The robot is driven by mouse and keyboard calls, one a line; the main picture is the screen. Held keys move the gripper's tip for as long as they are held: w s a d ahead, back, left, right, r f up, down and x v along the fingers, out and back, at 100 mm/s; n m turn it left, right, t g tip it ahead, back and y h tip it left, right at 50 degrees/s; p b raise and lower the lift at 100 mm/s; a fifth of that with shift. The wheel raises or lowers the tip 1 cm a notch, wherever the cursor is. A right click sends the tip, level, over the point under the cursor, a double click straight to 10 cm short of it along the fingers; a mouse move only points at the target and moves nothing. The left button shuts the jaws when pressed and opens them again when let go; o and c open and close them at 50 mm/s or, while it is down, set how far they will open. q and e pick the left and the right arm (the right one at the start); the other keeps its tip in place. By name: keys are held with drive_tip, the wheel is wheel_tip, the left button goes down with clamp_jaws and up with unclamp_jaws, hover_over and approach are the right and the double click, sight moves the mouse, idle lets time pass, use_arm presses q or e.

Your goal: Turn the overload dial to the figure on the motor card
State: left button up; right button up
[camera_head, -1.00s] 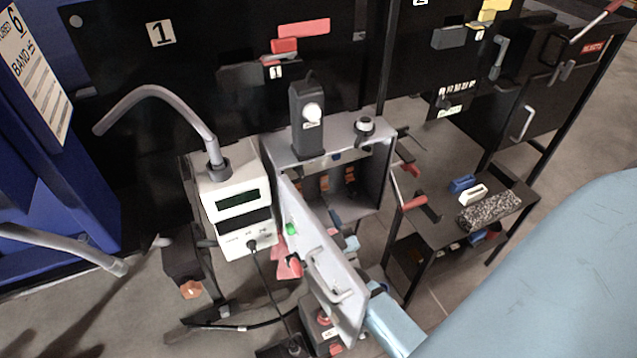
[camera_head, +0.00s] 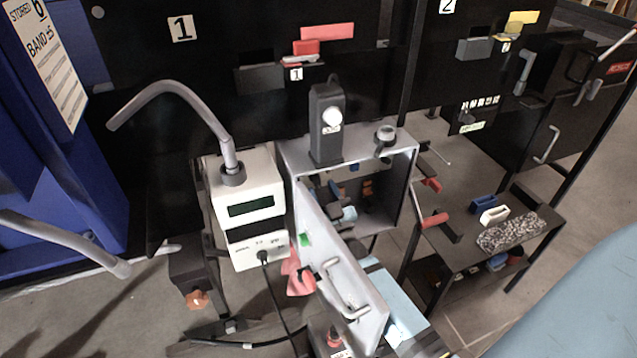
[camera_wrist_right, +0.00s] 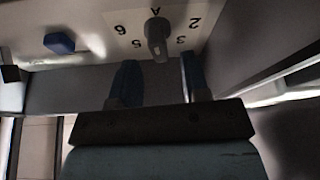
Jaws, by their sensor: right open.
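The overload dial (camera_wrist_right: 157,38) is a grey knob on a white plate, in the right wrist view. Its scale shows A, 2, 3, 5 and 6, upside down in this view; the knob hides part of it. My right gripper (camera_wrist_right: 158,70) is open, its two blue fingers just short of the knob, one to each side. In the head view my right gripper (camera_head: 343,203) reaches into the grey box (camera_head: 405,165) behind its open door (camera_head: 345,270). The dial cannot be made out there. I cannot make out a motor card. My left gripper is not in view.
The open door stands in front of my right arm, with a handle (camera_head: 343,292) on it. A white meter (camera_head: 245,195) is left of the box. A blue button (camera_wrist_right: 60,43) is beside the dial plate. A dark shelf (camera_head: 470,225) stands at right.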

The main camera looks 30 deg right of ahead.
sight(318, 182)
drive_tip(key=x, duration=0.3)
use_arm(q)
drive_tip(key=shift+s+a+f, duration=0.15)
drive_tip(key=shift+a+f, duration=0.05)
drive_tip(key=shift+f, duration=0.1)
use_arm(e)
drive_tip(key=shift+w, duration=0.15)
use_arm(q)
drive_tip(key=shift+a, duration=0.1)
